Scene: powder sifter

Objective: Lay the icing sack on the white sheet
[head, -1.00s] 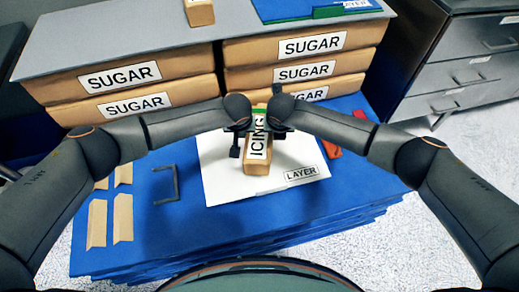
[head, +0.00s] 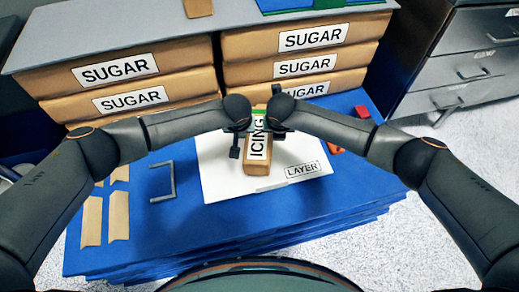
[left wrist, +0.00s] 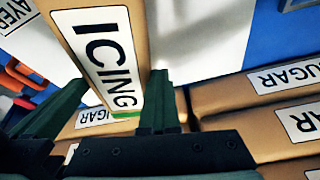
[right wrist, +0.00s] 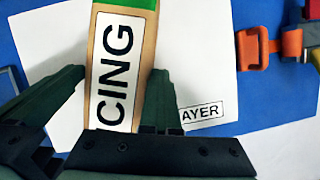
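The icing sack (head: 263,160), tan with a white ICING label and a green band at its far end, is over the white sheet (head: 225,178) marked LAYER. I cannot tell whether its near end touches the sheet. My left gripper (head: 243,138) and right gripper (head: 277,133) are at the sack's far end, one from each side. The sack also shows between the fingers in the left wrist view (left wrist: 138,38) and in the right wrist view (right wrist: 147,45). Both grippers appear shut on it; the exact contact is partly hidden.
Sugar sacks (head: 175,56) are stacked behind on the blue surface (head: 190,225). Tan strips (head: 118,216) and a grey bracket (head: 172,182) lie left of the sheet. A grey drawer cabinet (head: 470,62) stands at right.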

